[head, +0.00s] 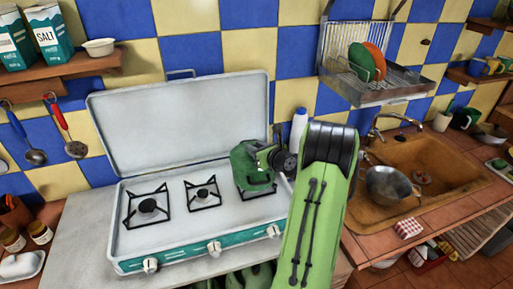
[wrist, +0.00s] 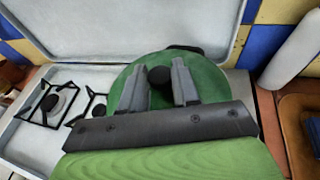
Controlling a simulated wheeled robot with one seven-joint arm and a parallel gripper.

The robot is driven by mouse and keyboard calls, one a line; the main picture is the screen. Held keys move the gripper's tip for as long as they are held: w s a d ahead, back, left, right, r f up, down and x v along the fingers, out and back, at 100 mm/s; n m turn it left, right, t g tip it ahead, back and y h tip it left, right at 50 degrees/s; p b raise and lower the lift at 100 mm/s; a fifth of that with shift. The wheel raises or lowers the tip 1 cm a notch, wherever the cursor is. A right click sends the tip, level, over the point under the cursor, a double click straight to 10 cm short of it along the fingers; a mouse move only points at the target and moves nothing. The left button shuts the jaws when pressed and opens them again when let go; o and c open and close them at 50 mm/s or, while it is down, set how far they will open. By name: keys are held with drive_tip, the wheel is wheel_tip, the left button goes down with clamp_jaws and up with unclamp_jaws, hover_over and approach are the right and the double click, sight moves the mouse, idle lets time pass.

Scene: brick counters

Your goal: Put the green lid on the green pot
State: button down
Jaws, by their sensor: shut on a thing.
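In the wrist view, the green lid (wrist: 212,85) is a round green disc with a dark knob (wrist: 160,77). My gripper (wrist: 161,68) is shut on this knob, one grey finger on each side. In the head view, the green pot (head: 246,172) stands on the stove's right burner, and my gripper (head: 264,148) is right at its top. A dark handle-like part (wrist: 185,48) shows beyond the lid in the wrist view. The lid is over the pot, but I cannot tell whether it rests on the rim. My gripper and arm partly hide the pot.
The white camping stove (head: 165,243) has its cover (head: 185,115) raised behind the pot. Its left and middle burners are empty. A white bottle (head: 299,128) stands just right of the stove. A sink (head: 420,155) with a metal pan (head: 388,185) is farther right.

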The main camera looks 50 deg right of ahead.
drive_tip(key=c, duration=0.8)
unclamp_jaws()
drive_tip(key=shift+o, duration=0.2)
drive_tip(key=v, duration=1.5)
drive_tip(key=shift+s+b, duration=0.4)
drive_tip(key=shift+r, duration=0.15)
